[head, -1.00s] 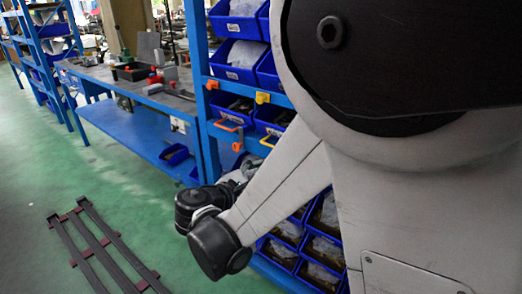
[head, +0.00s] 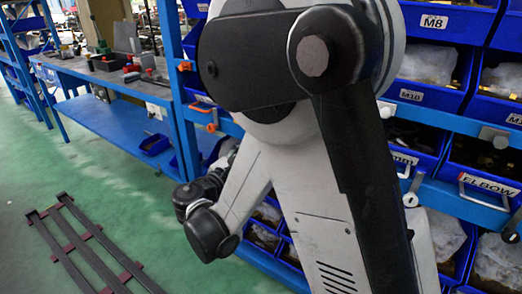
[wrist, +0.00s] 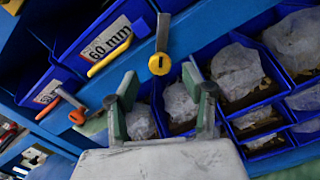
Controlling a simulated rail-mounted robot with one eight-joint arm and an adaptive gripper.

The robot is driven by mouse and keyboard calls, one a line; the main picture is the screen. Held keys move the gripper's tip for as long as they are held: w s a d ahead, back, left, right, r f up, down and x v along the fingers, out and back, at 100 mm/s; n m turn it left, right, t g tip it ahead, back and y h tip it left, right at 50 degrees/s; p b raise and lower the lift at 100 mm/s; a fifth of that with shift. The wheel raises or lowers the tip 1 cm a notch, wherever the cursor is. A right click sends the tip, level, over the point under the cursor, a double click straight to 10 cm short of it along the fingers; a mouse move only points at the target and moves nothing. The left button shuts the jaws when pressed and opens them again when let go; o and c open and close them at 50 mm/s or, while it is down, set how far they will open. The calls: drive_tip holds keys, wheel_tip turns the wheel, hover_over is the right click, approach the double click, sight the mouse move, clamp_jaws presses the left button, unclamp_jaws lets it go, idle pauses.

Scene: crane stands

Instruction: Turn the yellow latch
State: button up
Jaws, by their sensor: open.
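The yellow latch (wrist: 159,65) shows in the wrist view as a round yellow knob on the blue rack beam. A grey lever (wrist: 163,32) points up from it in the picture. My gripper (wrist: 161,85) is open and empty, with its two green-and-grey fingers apart. The latch appears above the gap between the fingertips in the picture; no contact is visible, and the distance to it is hard to judge. In the head view my arm hides the yellow latch, and the fingers cannot be made out.
A blue bin labelled 60 mm with a yellow handle (wrist: 108,55) is left of the latch. An orange latch (wrist: 77,117) sits further left. Blue bins with bagged parts (wrist: 238,70) fill the right side. A workbench (head: 105,75) and a floor rack (head: 85,245) stand left.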

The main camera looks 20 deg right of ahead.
drive_tip(key=shift+b+x, duration=0.4)
drive_tip(key=shift+x, duration=2.1)
drive_tip(key=shift+c, duration=0.5)
clamp_jaws()
